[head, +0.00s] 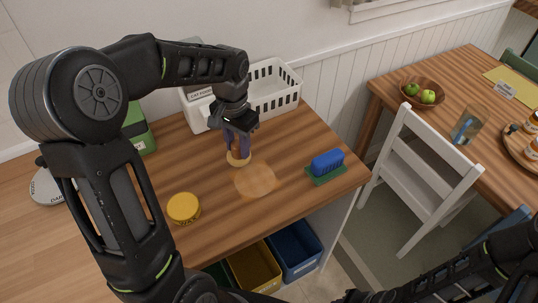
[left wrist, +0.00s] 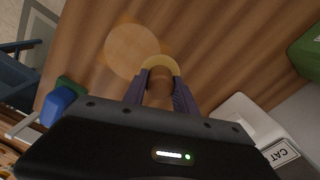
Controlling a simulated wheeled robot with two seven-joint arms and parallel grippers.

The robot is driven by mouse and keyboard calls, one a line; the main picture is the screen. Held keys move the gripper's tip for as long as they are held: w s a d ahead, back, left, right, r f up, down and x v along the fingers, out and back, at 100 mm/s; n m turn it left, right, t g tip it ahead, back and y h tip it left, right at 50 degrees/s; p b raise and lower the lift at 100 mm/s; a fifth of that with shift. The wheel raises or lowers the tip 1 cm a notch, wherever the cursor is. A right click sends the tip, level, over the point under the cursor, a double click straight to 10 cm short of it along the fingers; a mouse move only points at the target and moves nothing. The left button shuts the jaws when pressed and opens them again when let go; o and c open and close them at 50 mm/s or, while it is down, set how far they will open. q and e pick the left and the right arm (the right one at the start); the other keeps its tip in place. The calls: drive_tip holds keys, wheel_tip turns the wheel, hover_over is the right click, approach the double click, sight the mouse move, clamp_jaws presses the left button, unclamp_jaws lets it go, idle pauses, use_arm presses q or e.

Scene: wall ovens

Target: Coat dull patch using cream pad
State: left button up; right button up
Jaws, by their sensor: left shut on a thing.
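The dull patch (head: 255,180) is a pale round spot on the wooden counter top; it also shows in the left wrist view (left wrist: 132,50). My left gripper (head: 238,148) points down just behind the patch, shut on the cream pad (head: 238,161). In the left wrist view the pad (left wrist: 160,62) has a cream round base and a brown grip between my fingers (left wrist: 160,90). The pad's base is at the patch's edge; I cannot tell if it touches the wood. A yellow round tin (head: 183,208) stands front left of the patch. My right gripper is out of view.
A blue brush (head: 327,163) lies on a green mat (head: 325,175) to the right. A white basket (head: 274,88) and a cat food box (head: 199,91) stand at the back, a green box (head: 138,130) at left. A white chair (head: 420,170) is beyond the counter's right edge.

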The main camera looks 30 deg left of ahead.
use_arm(q)
drive_tip(key=shift+w+r, duration=0.1)
drive_tip(key=shift+r, duration=0.5)
drive_tip(key=shift+r+p, duration=0.6)
drive_tip(key=shift+r, duration=0.7)
drive_tip(key=shift+a+f, duration=0.1)
drive_tip(key=shift+f, duration=0.1)
